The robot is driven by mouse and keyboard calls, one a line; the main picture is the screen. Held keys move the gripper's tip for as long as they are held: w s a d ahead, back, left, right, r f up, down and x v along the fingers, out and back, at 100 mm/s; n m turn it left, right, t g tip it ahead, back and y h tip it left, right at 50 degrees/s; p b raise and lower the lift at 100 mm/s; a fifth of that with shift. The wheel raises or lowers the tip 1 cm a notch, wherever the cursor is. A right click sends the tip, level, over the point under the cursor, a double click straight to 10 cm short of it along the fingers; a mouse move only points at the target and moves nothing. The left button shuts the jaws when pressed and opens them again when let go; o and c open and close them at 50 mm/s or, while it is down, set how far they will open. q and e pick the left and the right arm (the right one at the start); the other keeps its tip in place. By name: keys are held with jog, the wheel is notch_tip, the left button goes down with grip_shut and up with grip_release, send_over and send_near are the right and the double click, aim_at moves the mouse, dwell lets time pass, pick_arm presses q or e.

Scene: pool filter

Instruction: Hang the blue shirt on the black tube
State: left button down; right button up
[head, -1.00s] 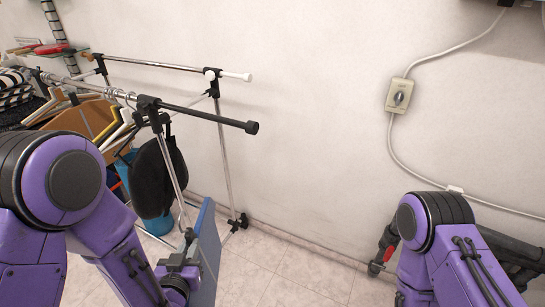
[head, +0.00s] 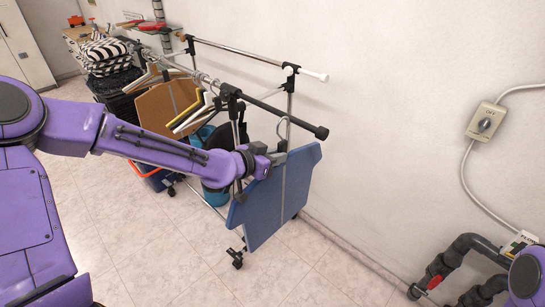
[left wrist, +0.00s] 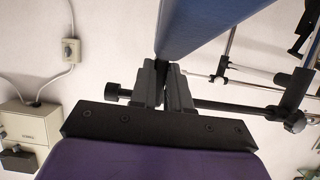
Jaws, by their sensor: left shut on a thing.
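The blue shirt (head: 272,205) is a stiff, flat blue panel hanging upright on a hanger below the front rail's free end. My left gripper (head: 268,160) is shut on its upper part, which also shows between the fingers (left wrist: 163,80) in the left wrist view (left wrist: 205,28). A thin hanger hook (head: 284,122) rises from the shirt beside the black tube (head: 300,121). I cannot tell whether the hook is over the tube. In the left wrist view the black tube (left wrist: 235,107) passes behind the fingers. My right gripper is out of view.
A second rail with a white end (head: 312,74) runs behind, near the wall. Grey pipes with a red valve (head: 434,282) stand at the lower right. The floor in front is clear.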

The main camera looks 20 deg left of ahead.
aim_at(293, 151)
pick_arm(q)
jog(key=w, duration=0.2)
jog(key=w+d+b, duration=0.1)
jog(key=w, duration=0.1)
jog(key=shift+d+f, duration=0.1)
jog(key=shift+d, duration=0.05)
jog(key=shift+w+d, duration=0.35)
jog(key=shift+w, duration=0.45)
jog(key=shift+w+d, duration=0.1)
jog(key=shift+w, duration=0.15)
dwell(0.6)
jog(key=shift+w+d+f+b, duration=0.1)
jog(key=shift+w+f+b, duration=0.2)
jog(key=shift+f+b, duration=0.4)
jog(key=shift+f, duration=0.1)
dwell(0.4)
jog(key=shift+w+d+f+b, duration=0.1)
jog(key=shift+w+f+b, duration=0.2)
jog(key=shift+f+b, duration=0.25)
jog(key=shift+s+f, duration=0.15)
jog(key=shift+f, duration=0.1)
